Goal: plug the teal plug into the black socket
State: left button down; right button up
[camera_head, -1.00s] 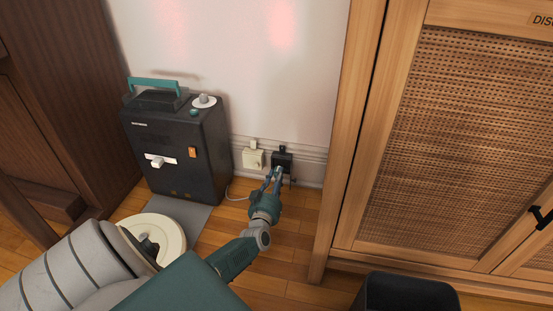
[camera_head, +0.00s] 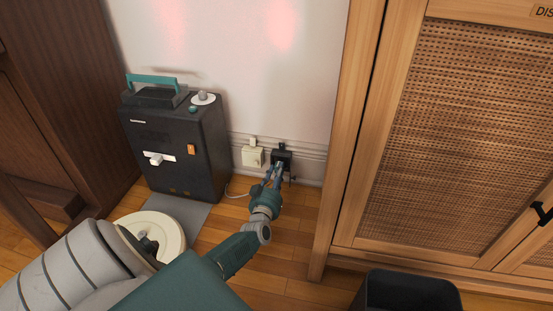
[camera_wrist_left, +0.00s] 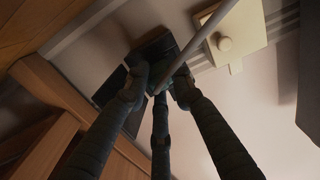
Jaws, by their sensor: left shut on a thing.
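The black socket (camera_head: 282,155) is on the low wall trim, just right of a cream socket (camera_head: 252,156). My left gripper (camera_head: 275,172) is right in front of the black socket, its fingers closed. In the left wrist view the fingers (camera_wrist_left: 158,88) close on something close to dark shapes by the wall. The teal plug is mostly hidden between the fingers, and I cannot tell whether it is in the socket or just in front of it. A grey cable (camera_wrist_left: 215,30) crosses in front of the cream socket there. My right gripper is not in view.
A dark machine (camera_head: 175,150) with a teal handle stands on a grey mat (camera_head: 190,215) to the left. A wooden cabinet (camera_head: 325,200) stands close on the right. A black bin (camera_head: 405,292) is at the lower right. Some wooden floor is free between them.

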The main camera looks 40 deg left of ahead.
pick_arm(q)
jog(key=shift+w+a, duration=0.25)
jog(key=shift+w, duration=0.2)
jog(key=c, duration=1.4)
grip_release()
jog(key=shift+s, duration=0.1)
